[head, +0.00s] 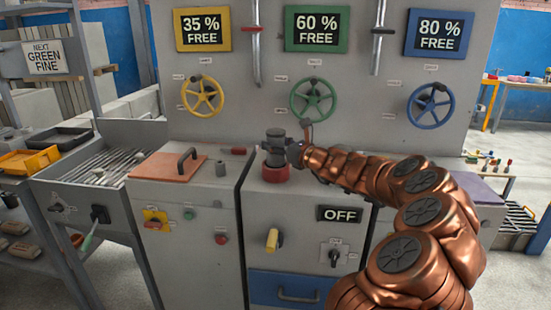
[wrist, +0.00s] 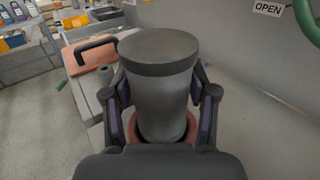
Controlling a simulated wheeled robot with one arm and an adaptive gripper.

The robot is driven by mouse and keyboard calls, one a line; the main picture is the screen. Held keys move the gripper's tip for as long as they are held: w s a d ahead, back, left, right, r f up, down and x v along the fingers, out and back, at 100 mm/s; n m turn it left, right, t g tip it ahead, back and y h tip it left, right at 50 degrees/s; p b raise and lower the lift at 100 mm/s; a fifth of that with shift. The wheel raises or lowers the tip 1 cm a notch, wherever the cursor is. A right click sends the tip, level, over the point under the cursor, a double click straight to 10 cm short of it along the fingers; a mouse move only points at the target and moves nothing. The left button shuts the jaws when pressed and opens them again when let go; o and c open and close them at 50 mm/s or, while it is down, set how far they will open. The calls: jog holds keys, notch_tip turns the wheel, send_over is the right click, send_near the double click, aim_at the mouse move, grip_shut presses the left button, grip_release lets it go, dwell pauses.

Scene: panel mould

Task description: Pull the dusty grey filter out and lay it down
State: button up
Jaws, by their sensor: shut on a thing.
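The dusty grey filter (wrist: 160,90) is a grey cylinder with a wider, darker cap on top. My gripper (wrist: 162,112) is shut on it, one finger on each side of its body. In the head view the filter (head: 275,144) stands upright over a red ring-shaped socket (head: 276,174) on the machine top. The red ring also shows below the filter in the wrist view. I cannot tell whether its lower end is still inside the ring. My arm reaches in from the right and hides part of the machine top.
An orange-brown lid with a black handle (head: 170,164) lies on the cabinet top to the left. A grated tray (head: 95,172) is further left, beside a yellow bin (head: 38,161). A panel with three handwheels stands behind. A sign reads OFF (head: 340,214).

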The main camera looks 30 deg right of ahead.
aim_at(276, 131)
jog(key=shift+r+p, duration=1.4)
jog(key=shift+r, duration=0.2)
jog(key=shift+r+p, duration=2)
jog(key=shift+r, duration=0.05)
